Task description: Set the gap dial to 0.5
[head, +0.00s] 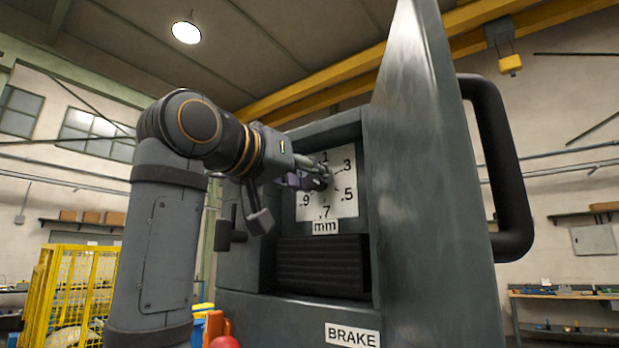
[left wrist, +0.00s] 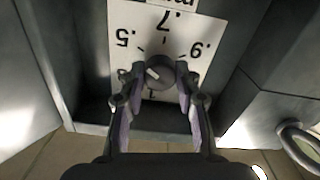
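The white dial plate (head: 341,203) is on the machine's front, marked .1, .3, .5, .7, .9, with an "mm" label (head: 325,227) below. In the left wrist view the plate (left wrist: 128,18) appears upside down, and .5, .7 and .9 are readable. The round dark dial knob (left wrist: 163,70) has a short white mark that points to the upper left there, toward the .5 side; the exact reading is unclear. My left gripper (head: 321,174) is at the knob; in its wrist view its fingertips (left wrist: 160,78) flank the knob. Firm contact cannot be made out. My right gripper is not visible.
A tall grey machine panel (head: 430,170) with a black handle (head: 505,165) stands right of the dial. A dark ribbed block (head: 320,266) lies below it. A yellow cage (head: 75,290) stands left.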

